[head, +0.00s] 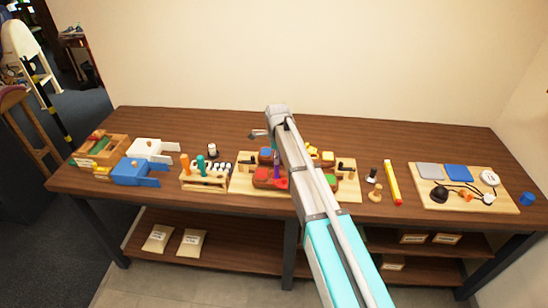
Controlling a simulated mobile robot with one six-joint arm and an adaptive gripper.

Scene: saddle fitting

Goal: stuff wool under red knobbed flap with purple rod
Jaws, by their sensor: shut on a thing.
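The purple rod (277,168) is upright over the middle of the pale wooden board (240,183). My gripper (276,152) is mostly hidden behind my arm and appears shut on the rod's upper part. A bright red piece (282,184), which looks like the red knobbed flap, lies at the rod's lower end. I cannot tell whether the rod touches it or goes under it. I cannot make out the wool, and my arm covers part of the board.
A wooden rack (205,184) with orange and teal handled tools stands left of the board. Blue (130,173) and white boxes and a wooden tray stand farther left. A yellow stick (392,182) and a pad board (511,205) lie right. The table's back strip is mostly clear.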

